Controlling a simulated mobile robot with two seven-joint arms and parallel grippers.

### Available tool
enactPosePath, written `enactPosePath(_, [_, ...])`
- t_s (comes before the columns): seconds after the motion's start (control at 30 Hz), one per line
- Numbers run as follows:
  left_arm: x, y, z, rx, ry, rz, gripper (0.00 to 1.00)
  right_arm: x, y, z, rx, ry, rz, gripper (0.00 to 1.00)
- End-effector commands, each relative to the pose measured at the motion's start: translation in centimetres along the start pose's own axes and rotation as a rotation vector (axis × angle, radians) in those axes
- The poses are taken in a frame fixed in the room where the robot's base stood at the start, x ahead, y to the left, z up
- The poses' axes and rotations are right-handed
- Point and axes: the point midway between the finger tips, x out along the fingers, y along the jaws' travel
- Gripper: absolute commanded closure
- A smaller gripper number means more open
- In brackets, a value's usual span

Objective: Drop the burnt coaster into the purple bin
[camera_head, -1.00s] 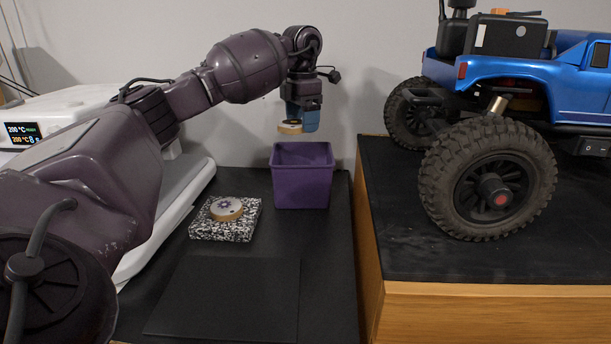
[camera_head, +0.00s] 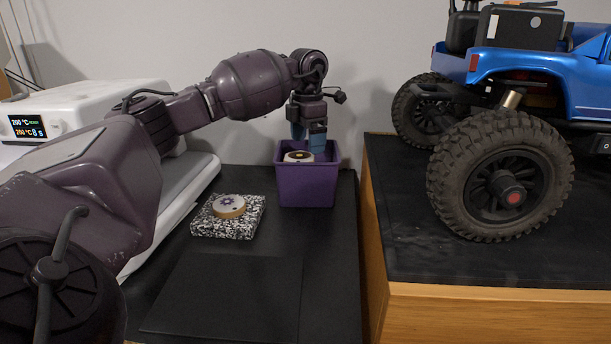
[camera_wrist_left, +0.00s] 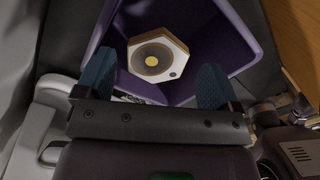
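The burnt coaster (camera_head: 299,157) is a pale hexagonal piece with a dark scorched ring around a yellow centre. It shows in the head view at the mouth of the purple bin (camera_head: 307,189). In the left wrist view the coaster (camera_wrist_left: 156,56) lies within the bin's outline, with gaps to both fingers. The bin's purple wall (camera_wrist_left: 240,30) surrounds it there. My left gripper (camera_head: 309,143) is over the bin with its blue fingers spread. I cannot tell whether the coaster is falling or resting. My right gripper is out of view.
A white heat press (camera_head: 90,103) with a lit display stands left. A wooden bench (camera_head: 480,310) with a blue RC crawler (camera_head: 535,80) is right. The black mat (camera_head: 225,295) in front is clear.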

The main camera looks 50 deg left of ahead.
Motion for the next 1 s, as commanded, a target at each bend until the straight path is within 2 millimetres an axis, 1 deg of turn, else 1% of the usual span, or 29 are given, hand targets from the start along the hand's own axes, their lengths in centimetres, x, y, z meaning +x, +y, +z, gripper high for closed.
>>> enactPosePath(0.03, [0.0, 0.0, 0.0, 0.000, 0.000, 0.000, 0.05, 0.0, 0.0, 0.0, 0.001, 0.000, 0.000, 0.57])
enactPosePath(0.07, [0.0, 0.0, 0.0, 0.000, 0.000, 0.000, 0.00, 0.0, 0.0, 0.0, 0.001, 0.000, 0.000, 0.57])
enactPosePath(0.3, [-0.1, 0.0, 0.0, 0.000, 0.000, 0.000, 0.00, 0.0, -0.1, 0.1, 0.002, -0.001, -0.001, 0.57])
enactPosePath(0.43, [-1.0, 0.0, 0.0, 0.000, -0.001, 0.000, 0.00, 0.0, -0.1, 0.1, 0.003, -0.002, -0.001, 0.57])
enactPosePath(0.57, [-3.0, 0.0, 0.0, 0.000, -0.005, 0.001, 0.00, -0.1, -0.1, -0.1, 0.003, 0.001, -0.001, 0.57])
enactPosePath(0.8, [-7.5, 0.0, 0.0, 0.001, -0.005, 0.001, 0.00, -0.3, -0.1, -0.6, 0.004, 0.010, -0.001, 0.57])
enactPosePath(1.0, [-10.0, 0.0, 0.0, 0.000, -0.003, 0.000, 0.00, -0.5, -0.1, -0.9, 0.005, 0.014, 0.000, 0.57])
